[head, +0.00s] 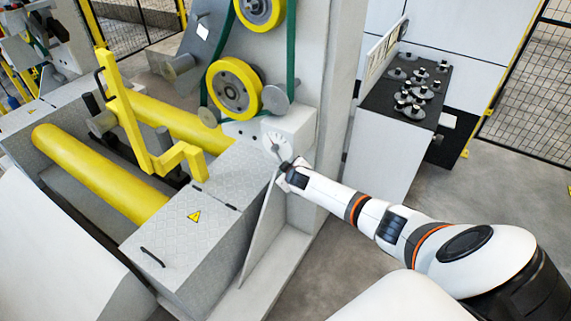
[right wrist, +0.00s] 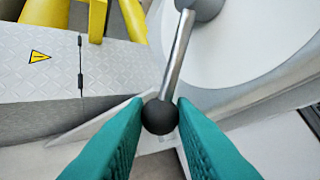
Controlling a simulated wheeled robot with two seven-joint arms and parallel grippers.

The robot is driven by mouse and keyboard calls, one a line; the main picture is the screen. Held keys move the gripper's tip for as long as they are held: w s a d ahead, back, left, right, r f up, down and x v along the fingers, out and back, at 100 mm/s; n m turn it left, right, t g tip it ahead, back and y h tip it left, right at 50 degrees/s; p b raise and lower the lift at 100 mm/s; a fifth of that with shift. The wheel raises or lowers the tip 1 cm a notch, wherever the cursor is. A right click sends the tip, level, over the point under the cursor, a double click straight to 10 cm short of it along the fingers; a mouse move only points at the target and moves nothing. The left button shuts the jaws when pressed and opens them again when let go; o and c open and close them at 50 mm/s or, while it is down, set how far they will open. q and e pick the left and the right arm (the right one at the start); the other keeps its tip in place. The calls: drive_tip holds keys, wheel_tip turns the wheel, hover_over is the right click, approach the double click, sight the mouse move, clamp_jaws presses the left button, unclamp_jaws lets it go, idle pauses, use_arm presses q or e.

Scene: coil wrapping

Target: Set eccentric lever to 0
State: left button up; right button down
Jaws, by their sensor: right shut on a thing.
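The eccentric lever is a metal rod (right wrist: 177,60) with a dark ball knob (right wrist: 159,116) at its end, seen in the right wrist view. The rod rises from the knob to a grey hub (right wrist: 203,5) in front of a pale round dial plate. In the head view the dial (head: 277,146) is on the side of the grey machine. My right gripper (right wrist: 159,122) has its teal fingers on both sides of the ball knob, shut on it. In the head view my right gripper (head: 287,167) is small at the dial's lower edge. My left gripper is out of view.
A grey tread-plate cover (head: 190,230) with a warning triangle is left of my right arm. Yellow rollers (head: 100,175) and a yellow bracket (head: 135,120) lie beyond it. A cabinet with a black top (head: 395,125) holding several discs stands at right. Floor at lower right is clear.

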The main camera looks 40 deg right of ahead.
drive_tip(key=shift+g, duration=0.3)
drive_tip(key=c, duration=1.5)
unclamp_jaws()
drive_tip(key=shift+r, duration=0.1)
drive_tip(key=shift+s, duration=0.1)
drive_tip(key=p+v, duration=0.1)
drive_tip(key=v, duration=1.1)
drive_tip(key=shift+p, duration=0.35)
